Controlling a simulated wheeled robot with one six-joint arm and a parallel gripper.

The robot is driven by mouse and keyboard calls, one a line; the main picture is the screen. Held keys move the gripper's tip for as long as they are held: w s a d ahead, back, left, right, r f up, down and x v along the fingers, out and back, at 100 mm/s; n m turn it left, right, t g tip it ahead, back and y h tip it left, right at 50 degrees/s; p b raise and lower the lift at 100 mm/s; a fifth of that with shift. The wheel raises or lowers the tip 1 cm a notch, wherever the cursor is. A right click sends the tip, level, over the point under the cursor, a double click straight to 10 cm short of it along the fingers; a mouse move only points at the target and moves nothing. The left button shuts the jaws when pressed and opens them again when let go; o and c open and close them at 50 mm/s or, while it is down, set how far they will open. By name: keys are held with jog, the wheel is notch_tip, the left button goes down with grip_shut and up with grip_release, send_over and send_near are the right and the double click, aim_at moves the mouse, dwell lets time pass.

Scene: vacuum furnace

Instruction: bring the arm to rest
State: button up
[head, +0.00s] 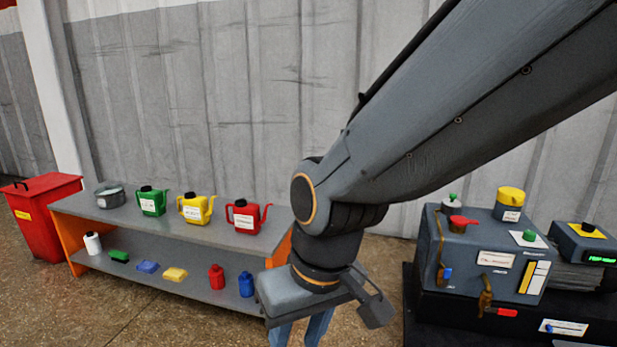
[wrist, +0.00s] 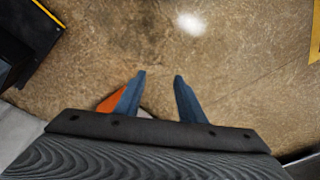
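My arm reaches in from the upper right of the head view and bends down at the wrist. My gripper hangs low in the middle of the head view, between the shelf and the grey machine, with its fingers cut off by the bottom edge. In the wrist view my gripper (wrist: 160,78) points down at the bare brown floor. Its two blue-grey fingers stand apart with nothing between them. An orange piece shows just beside the left finger, apparently below it.
A grey shelf (head: 130,222) with orange ends holds green, yellow and red cans, a pot and small bottles. A red bin (head: 42,222) stands at far left. A grey machine (head: 478,262) with a yellow cap (head: 510,196) stands at right on a black base. Floor between is clear.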

jog(key=s+r+g+p, duration=0.1)
jog(key=s+r+p, duration=0.1)
jog(key=s+r, duration=0.3)
jog(key=d+r+m+h+p, duration=0.1)
jog(key=d+r+m+p, duration=0.2)
jog(key=d+r+p, duration=0.7)
jog(key=s+d+r+m+h+p, duration=0.1)
jog(key=d+r+p, duration=1)
jog(key=p, duration=1.5)
notch_tip(320, 180, up, 5)
jog(key=shift+s+r+m, duration=0.1)
jog(key=shift+s+m, duration=0.15)
jog(key=shift+m, duration=0.65)
jog(key=shift+d, duration=0.1)
jog(key=shift+c, duration=0.6)
